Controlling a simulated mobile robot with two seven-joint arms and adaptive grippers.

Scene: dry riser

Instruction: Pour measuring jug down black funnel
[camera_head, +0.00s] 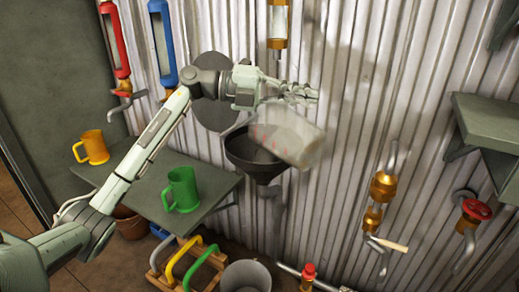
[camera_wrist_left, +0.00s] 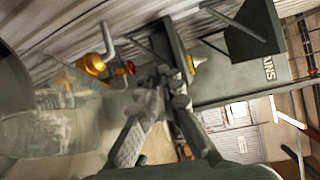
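The measuring jug (camera_head: 292,136) is clear with red markings. It hangs tilted in the air just over the right side of the black funnel (camera_head: 243,152), partly hiding it. My left gripper (camera_head: 308,93) is above the jug and appears shut on its handle, though the grip itself is hard to make out. In the left wrist view the fingers (camera_wrist_left: 165,88) come together at the tips, and the see-through jug (camera_wrist_left: 48,132) fills the left side. I cannot tell whether anything is flowing from it. My right gripper is not in view.
A green shelf (camera_head: 160,193) left of the funnel holds a yellow mug (camera_head: 92,147) and a green mug (camera_head: 182,190). A grey bucket (camera_head: 246,276) stands below. Brass-fitted pipes (camera_head: 381,187) and a red valve (camera_head: 477,209) are on the corrugated wall at right.

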